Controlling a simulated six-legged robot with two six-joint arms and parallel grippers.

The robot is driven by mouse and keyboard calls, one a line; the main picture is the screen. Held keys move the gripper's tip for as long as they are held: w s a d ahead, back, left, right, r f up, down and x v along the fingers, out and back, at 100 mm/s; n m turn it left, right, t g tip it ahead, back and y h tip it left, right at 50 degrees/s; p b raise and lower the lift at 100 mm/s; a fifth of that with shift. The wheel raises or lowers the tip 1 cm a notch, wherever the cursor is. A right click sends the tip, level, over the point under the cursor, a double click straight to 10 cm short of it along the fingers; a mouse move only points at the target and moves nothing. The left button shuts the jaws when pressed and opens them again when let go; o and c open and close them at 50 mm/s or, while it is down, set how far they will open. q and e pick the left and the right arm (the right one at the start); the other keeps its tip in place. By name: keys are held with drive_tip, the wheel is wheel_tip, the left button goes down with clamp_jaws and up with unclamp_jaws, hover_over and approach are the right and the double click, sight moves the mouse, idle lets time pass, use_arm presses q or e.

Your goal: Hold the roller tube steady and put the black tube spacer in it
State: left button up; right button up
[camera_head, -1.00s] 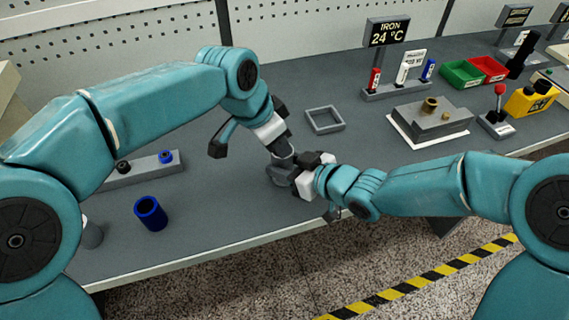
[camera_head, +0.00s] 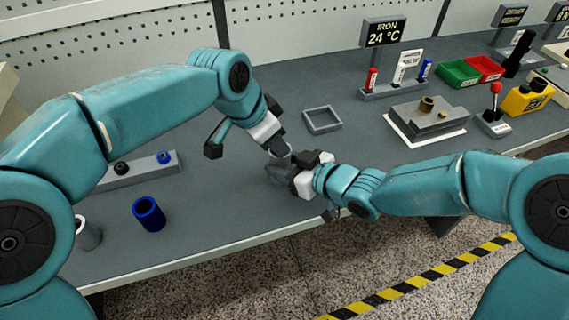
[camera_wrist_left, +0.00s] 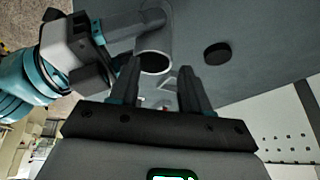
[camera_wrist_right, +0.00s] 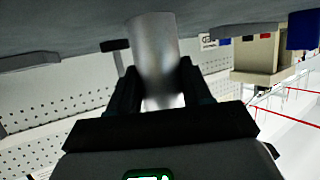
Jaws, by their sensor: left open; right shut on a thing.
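The grey metal roller tube (camera_wrist_right: 155,50) stands between the fingers of my right gripper (camera_wrist_right: 150,85), which is shut on it. In the left wrist view its dark open end (camera_wrist_left: 154,63) faces the camera. My left gripper (camera_wrist_left: 160,85) is open and empty, its fingertips close to that open end. A dark round disc (camera_wrist_left: 217,54) shows beside the tube against the grey surface; I cannot tell whether it is the black tube spacer. In the head view my right gripper (camera_head: 297,172) and left gripper (camera_head: 278,148) meet over the bench and largely hide the tube.
A grey rack (camera_head: 140,174) with a black piece (camera_head: 122,168) and a blue piece (camera_head: 164,157) stands left. A blue cup (camera_head: 149,214) is in front. A square grey frame (camera_head: 322,119) and a grey block (camera_head: 432,119) lie behind. The bench's front edge is close to my right arm.

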drive_tip(key=shift+w+a+f, duration=0.1)
drive_tip(key=shift+a+f, duration=0.15)
drive_tip(key=shift+f, duration=0.5)
use_arm(q)
drive_tip(key=v, duration=0.8)
drive_tip(key=shift+p, duration=0.3)
use_arm(e)
drive_tip(key=shift+r, duration=0.1)
drive_tip(key=o, duration=1.3)
drive_tip(key=shift+w, duration=0.1)
drive_tip(key=shift+r, duration=0.1)
drive_tip(key=shift+d+r, duration=0.1)
